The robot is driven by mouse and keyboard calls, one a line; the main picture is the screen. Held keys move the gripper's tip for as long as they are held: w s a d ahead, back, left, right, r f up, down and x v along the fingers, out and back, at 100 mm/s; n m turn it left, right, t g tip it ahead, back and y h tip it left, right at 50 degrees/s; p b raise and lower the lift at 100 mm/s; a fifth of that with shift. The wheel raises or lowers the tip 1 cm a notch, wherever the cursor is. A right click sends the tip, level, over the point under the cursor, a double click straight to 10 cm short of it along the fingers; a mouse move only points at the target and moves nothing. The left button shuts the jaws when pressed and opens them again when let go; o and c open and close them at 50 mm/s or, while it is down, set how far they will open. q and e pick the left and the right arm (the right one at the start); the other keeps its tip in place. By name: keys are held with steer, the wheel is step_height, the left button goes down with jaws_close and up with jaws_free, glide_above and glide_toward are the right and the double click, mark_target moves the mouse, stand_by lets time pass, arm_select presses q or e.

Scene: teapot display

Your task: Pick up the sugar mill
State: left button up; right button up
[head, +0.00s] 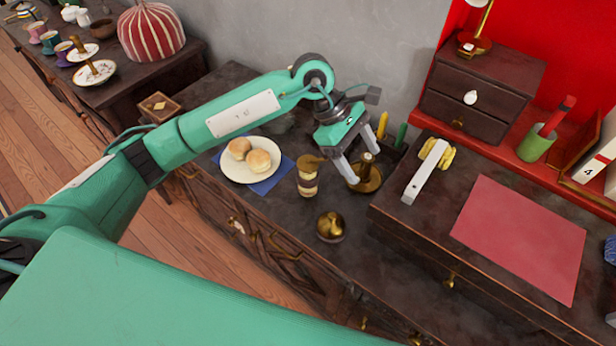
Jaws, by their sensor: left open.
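A small upright jar with a brown top and a pale label band (307,178), which looks like the sugar mill, stands on the dark cabinet top, just right of a plate. My left gripper (366,161) is open, to the right of the jar and apart from it. Its fingers point down on either side of a small brass piece with a knob and round dish (370,183); I cannot tell whether they touch it. My right gripper is not in view.
A white plate (233,172) with buns lies on a blue napkin left of the jar. A round brass object (331,226) sits in front. A grey wall stands behind.

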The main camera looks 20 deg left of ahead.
arm_select(q)
steer(key=w+a+r+t+y, duration=0.1)
steer(key=w+a+y, duration=0.2)
steer(key=a, duration=0.3)
steer(key=w+a+y, duration=0.2)
steer(key=a+y, duration=0.2)
steer(key=a, duration=0.2)
steer(key=p, duration=0.1)
glide_above(308, 160)
steer(key=shift+m, duration=0.4)
steer(key=f, duration=0.7)
steer(key=shift+w, duration=0.25)
steer(key=shift+f, duration=0.6)
steer(key=shift+s+f, duration=0.1)
steer(key=shift+f, duration=0.1)
steer(key=f+p, duration=0.1)
steer(key=f, duration=0.3)
steer(key=shift+s+f+p, duration=0.1)
steer(key=shift+s+p, duration=0.1)
steer(key=shift+p, duration=0.15)
steer(key=shift+f, duration=0.2)
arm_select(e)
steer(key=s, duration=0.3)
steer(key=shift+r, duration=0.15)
